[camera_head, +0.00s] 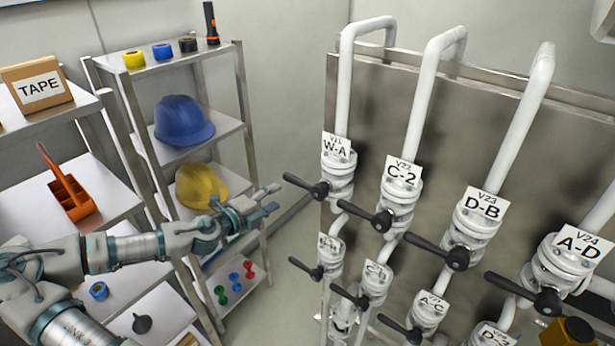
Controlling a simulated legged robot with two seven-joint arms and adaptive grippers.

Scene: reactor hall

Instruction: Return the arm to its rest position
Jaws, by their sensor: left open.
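My left arm (130,252) comes in from the left and reaches across the front of the shelves. My left gripper (272,199) is open and empty, its fingers pointing right toward the valve panel. It is in free space, a little left of the black handle (306,186) of the valve labelled W-A. It looks apart from that handle. The gripper and wrist cover part of the lower shelf behind them. My right gripper is not in view.
A panel (445,120) with several white pipes and black-handled valves fills the right. Shelves at left hold a TAPE box (38,86), an orange tool caddy (66,186), a blue helmet (183,120) and a yellow helmet (200,184). Floor (290,255) shows between.

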